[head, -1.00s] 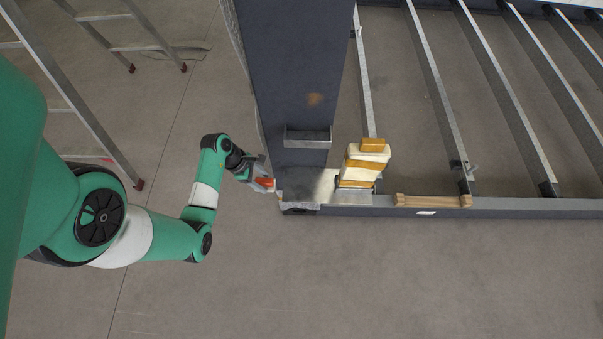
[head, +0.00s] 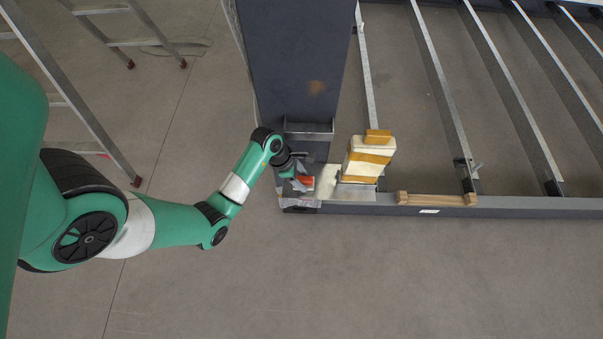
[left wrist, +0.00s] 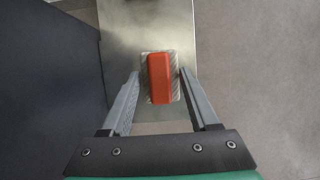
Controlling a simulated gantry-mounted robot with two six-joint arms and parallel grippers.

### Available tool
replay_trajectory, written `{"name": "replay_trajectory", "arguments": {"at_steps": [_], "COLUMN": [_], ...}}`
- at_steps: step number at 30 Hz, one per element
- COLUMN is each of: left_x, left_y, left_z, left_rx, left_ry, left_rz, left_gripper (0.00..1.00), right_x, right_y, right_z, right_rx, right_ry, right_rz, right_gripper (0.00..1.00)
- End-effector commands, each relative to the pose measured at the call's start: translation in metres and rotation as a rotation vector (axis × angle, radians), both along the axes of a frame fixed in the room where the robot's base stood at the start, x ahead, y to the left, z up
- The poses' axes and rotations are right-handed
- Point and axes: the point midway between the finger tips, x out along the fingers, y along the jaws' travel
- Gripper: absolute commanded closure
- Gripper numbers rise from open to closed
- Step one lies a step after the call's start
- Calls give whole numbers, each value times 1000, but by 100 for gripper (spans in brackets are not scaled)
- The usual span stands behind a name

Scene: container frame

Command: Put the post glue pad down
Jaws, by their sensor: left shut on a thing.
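The post glue pad is a red-orange block on a grey, ridged base, in the left wrist view (left wrist: 160,78) and small in the head view (head: 307,183). My left gripper (head: 301,179) is shut on it, with one finger on each side of the pad in the left wrist view (left wrist: 158,80). The pad is over the bare metal plate (left wrist: 141,25) at the foot of the dark post (head: 296,70). I cannot tell whether it touches the plate. My right gripper is not in view.
A cream block with tan bands (head: 367,158) stands just right of the pad on the frame's corner. A wooden bar (head: 437,199) lies on the front beam. A metal bracket (head: 308,131) sticks out from the post. A ladder (head: 84,100) stands at the left.

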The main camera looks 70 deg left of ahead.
Motion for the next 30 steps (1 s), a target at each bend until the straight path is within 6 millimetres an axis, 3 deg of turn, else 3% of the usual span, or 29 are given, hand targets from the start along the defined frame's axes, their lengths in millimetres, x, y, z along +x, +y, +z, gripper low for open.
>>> {"name": "replay_trajectory", "arguments": {"at_steps": [6, 7, 11, 20, 25, 27, 30], "left_x": [-1, -1, -1, -1, 0, -6, -16], "left_y": [0, 0, 0, 0, 1, 3, 7], "left_z": [-3, -3, -3, -3, -10, 18, 44], "left_rx": [-1, -1, -1, 0, 3, 2, 1], "left_ry": [1, 1, 1, 0, -2, -2, 0], "left_rz": [0, 0, 0, 0, 0, 3, 3], "left_gripper": [83, 33, 10, 9, 9, 9, 9], "right_x": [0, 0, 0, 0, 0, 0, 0], "right_y": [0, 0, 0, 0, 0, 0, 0], "right_z": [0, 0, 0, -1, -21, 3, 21], "right_rx": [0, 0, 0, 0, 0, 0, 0], "right_ry": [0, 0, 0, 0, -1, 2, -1], "right_rz": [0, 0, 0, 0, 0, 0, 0], "right_gripper": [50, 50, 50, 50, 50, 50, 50]}}
